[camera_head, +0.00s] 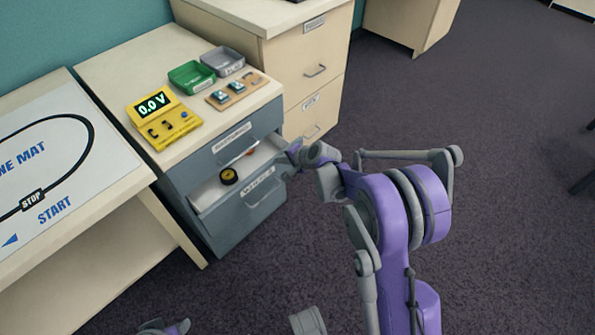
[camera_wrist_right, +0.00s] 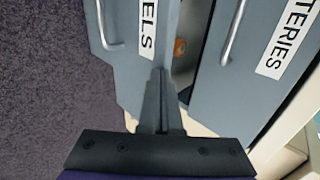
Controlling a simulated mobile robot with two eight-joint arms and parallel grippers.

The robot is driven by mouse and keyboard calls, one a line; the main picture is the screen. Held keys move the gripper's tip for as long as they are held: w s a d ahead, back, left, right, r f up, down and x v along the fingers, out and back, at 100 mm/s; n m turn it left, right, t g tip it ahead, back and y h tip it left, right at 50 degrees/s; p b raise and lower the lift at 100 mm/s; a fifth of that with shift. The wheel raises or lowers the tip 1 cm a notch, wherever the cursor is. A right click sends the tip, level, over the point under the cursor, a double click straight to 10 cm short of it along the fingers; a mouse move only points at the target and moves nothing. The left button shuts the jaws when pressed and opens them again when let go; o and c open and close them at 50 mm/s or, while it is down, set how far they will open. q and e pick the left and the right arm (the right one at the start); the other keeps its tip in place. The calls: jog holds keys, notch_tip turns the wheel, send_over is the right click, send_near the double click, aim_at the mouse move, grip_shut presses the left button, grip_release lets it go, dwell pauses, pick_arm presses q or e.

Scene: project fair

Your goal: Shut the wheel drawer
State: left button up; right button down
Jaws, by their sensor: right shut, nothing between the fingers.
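The wheel drawer (camera_head: 258,192) is the lower drawer of a grey cabinet and stands partly open, its pale inside showing. A black and yellow wheel (camera_head: 229,176) lies in it. In the right wrist view its front (camera_wrist_right: 140,75) carries a label whose visible part reads "ELS", with a handle to the left. My right gripper (camera_head: 290,157) is shut and empty at the drawer front's right end. In the wrist view its fingertips (camera_wrist_right: 159,74) overlap the front near the drawer's upper edge; contact is unclear. My left gripper is not identifiable.
The batteries drawer (camera_head: 233,147) above looks shut. A yellow meter (camera_head: 160,117), a green tray (camera_head: 191,76) and a grey tray (camera_head: 222,60) sit on the cabinet top. A line mat table (camera_head: 70,165) is at left. Carpet in front is clear.

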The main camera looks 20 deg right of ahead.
jog(key=shift+w+a, duration=0.35)
jog(key=shift+w, duration=0.45)
jog(key=shift+w+a, duration=0.3)
jog(key=shift+w, duration=0.55)
jog(key=shift+w+a, duration=0.35)
jog(key=shift+w, duration=0.45)
jog(key=shift+s, duration=0.1)
